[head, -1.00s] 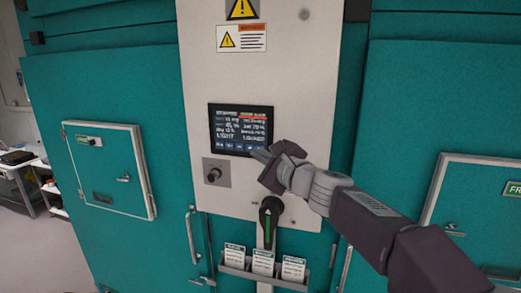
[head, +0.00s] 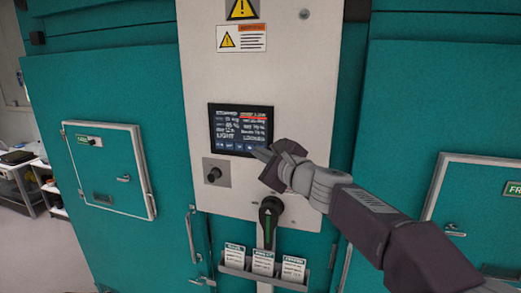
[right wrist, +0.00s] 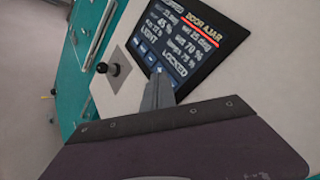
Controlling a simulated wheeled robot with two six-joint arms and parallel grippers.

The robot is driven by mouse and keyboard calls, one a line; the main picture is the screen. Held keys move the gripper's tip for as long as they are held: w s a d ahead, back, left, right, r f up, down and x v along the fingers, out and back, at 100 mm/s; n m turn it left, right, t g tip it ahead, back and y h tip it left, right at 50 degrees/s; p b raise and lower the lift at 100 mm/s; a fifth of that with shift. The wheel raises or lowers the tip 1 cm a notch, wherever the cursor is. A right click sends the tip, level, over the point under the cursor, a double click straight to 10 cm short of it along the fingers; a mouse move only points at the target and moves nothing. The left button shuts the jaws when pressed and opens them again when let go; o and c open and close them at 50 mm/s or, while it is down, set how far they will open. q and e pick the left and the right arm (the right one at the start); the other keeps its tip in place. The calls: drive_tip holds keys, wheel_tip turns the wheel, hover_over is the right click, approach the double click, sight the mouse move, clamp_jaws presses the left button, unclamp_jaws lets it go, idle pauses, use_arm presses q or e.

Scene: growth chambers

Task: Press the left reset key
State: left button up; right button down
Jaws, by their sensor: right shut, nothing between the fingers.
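The dark touch screen (head: 240,128) is set in the pale control panel. A row of small blue keys (head: 231,146) runs along its bottom edge; their labels are too small to read in the head view. My right gripper (head: 258,153) is shut and empty, its fingertips at the lower right of the screen. In the right wrist view the shut fingers (right wrist: 158,88) overlap the key row of the screen (right wrist: 205,40) and hide part of it. Whether they touch it I cannot tell. The screen reads "DOOR AJAR", underlined in red, and "LOCKED". My left gripper is not in view.
A black knob (head: 213,174) sticks out at the lower left of the screen. A black rotary handle (head: 269,215) and a card holder (head: 262,267) are below. Teal chamber doors (head: 100,75) flank the panel, with a small hatch (head: 110,170) at left.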

drive_tip(key=shift+w+d, duration=0.1)
drive_tip(key=shift+w, duration=0.2)
drive_tip(key=shift+s, duration=0.15)
idle(0.5)
drive_tip(key=shift+s+f+b, duration=0.1)
drive_tip(key=shift+s+b, duration=0.2)
drive_tip(key=shift+s, duration=0.05)
drive_tip(key=shift+s+a, duration=0.2)
drive_tip(key=s, duration=0.1)
drive_tip(key=s+a, duration=0.1)
drive_tip(key=s, duration=0.1)
drive_tip(key=s+b, duration=0.1)
drive_tip(key=shift+s+a, duration=0.25)
drive_tip(key=shift+s, duration=0.1)
